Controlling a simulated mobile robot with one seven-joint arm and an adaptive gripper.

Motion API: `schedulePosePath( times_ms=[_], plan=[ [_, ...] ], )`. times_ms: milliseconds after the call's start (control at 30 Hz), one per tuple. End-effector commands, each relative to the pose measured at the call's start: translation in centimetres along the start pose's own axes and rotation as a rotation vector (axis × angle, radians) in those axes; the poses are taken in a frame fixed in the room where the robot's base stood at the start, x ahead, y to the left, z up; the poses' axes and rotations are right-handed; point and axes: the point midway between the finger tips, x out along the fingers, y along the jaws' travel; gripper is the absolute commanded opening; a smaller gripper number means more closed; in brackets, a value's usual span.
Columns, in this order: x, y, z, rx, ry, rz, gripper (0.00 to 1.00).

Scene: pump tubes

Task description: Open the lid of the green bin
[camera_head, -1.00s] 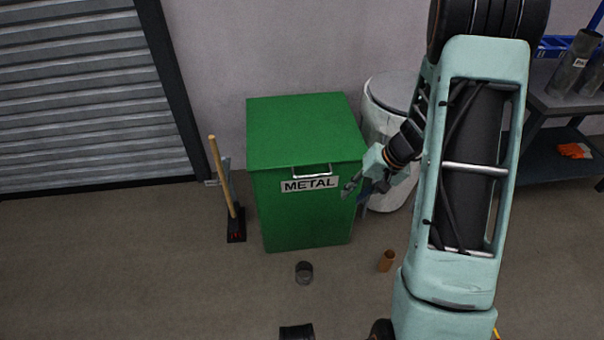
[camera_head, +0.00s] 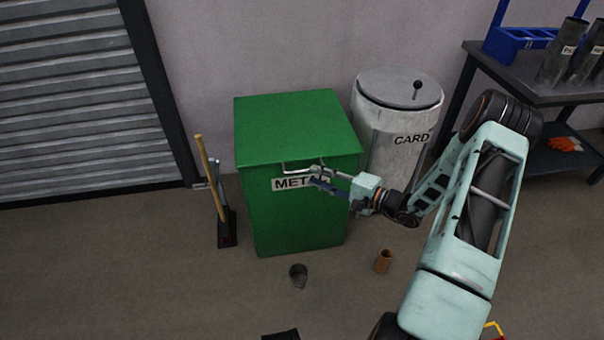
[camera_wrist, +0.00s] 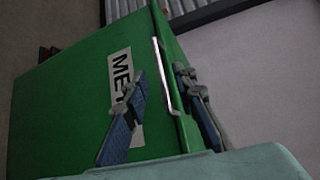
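The green bin (camera_head: 300,220) stands against the back wall, with a METAL label on its front. Its flat green lid (camera_head: 290,125) is closed. A metal handle (camera_head: 303,168) runs along the lid's front edge; it also shows in the wrist view (camera_wrist: 166,75). My gripper (camera_head: 316,175) is at the right part of the handle, in front of the label. In the wrist view my gripper (camera_wrist: 165,105) is open, with one blue-padded finger on each side of the handle. I cannot tell whether either finger touches it.
A dark cup (camera_head: 298,275) and a brown tube (camera_head: 383,261) are on the floor in front. A workbench (camera_head: 540,95) is at the right.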

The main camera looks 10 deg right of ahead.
Motion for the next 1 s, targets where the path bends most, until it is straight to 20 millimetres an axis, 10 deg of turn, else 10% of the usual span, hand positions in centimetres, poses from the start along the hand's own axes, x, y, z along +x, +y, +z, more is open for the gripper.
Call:
schedulePosePath(
  times_ms=[300, 700, 1000],
  plan=[
    [5.1, 0.2, 0.1, -0.001, -0.002, 0.002, 0.25],
    [6.0, 0.1, 0.1, 0.001, -0.001, 0.003, 0.25],
    [6.0, 0.1, 0.1, 0.001, -0.001, 0.003, 0.0]
  ],
)
